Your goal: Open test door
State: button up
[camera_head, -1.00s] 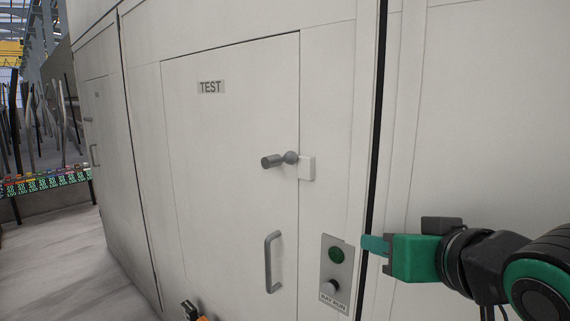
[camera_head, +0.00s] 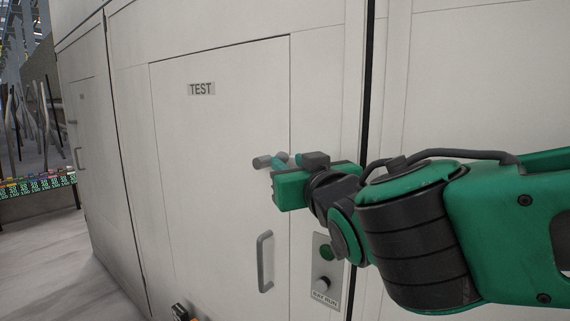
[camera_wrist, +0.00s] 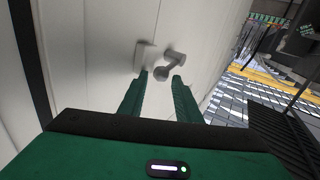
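The white test door (camera_head: 205,150) bears a "TEST" label (camera_head: 201,89) and looks shut in its frame. A grey latch knob (camera_head: 264,162) sits near its right edge, partly hidden by my gripper in the head view. In the wrist view the knob (camera_wrist: 171,63) and its white mount (camera_wrist: 144,54) lie just past the fingertips. My gripper (camera_wrist: 163,76) is open, its two green fingers apart with nothing between them. In the head view my gripper (camera_head: 289,161) is at the latch; whether it touches cannot be told. A grey bar handle (camera_head: 265,261) is lower on the door.
A "BAY RUN" panel (camera_head: 325,273) with a green button and a knob is right of the door, partly behind my arm. Another door (camera_head: 88,140) is further left. Grey floor (camera_head: 70,262) is clear at left.

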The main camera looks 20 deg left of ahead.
jog(key=shift+x, duration=1.35)
grip_shut()
